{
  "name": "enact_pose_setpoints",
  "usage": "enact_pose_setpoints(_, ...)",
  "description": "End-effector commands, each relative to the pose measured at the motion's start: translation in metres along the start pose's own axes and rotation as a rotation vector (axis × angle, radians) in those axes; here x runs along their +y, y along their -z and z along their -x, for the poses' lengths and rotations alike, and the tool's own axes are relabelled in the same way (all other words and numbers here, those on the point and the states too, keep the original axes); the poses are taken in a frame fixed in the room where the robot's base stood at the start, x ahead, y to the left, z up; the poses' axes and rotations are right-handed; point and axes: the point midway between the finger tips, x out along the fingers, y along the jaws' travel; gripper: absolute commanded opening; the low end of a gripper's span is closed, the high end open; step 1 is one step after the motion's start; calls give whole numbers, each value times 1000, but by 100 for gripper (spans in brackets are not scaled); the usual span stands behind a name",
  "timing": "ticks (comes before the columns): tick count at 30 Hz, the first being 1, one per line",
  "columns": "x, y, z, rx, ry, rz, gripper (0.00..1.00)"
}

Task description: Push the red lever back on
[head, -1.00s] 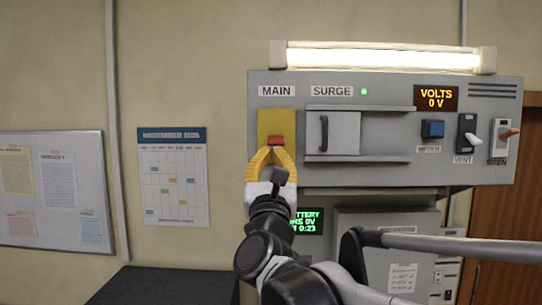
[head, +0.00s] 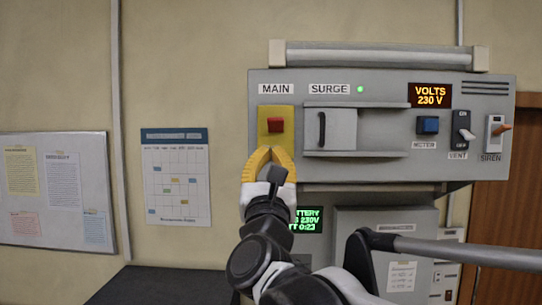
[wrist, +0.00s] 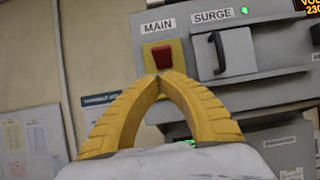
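The red lever (head: 276,125) stands out from the yellow plate (head: 276,111) under the MAIN label, on the left of the grey console (head: 380,90). In the wrist view the red lever (wrist: 162,55) shows just above my fingertips. My gripper (head: 269,150) has yellow fingers that meet at the tips, with nothing between them. It also shows in the wrist view (wrist: 165,76). The tips are just below the lever; whether they touch it I cannot tell. The VOLTS display (head: 430,95) reads 230 V.
Right of the lever are a cover with a dark handle (head: 330,129) under SURGE, a blue METER button (head: 428,125), a VENT switch (head: 462,134) and an orange SIREN switch (head: 500,129). A green light glows. A grey bar (head: 460,252) crosses the lower right.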

Motion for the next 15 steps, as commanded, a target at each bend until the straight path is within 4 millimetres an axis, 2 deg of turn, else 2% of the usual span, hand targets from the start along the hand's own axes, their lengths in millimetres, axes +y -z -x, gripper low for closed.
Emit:
enact_pose_setpoints(1,1,-8,10,1,-4,-3,0)
enact_pose_setpoints(6,1,-34,35,1,-3,-3,0)
enact_pose_setpoints(15,0,-56,56,1,-1,-1,0)
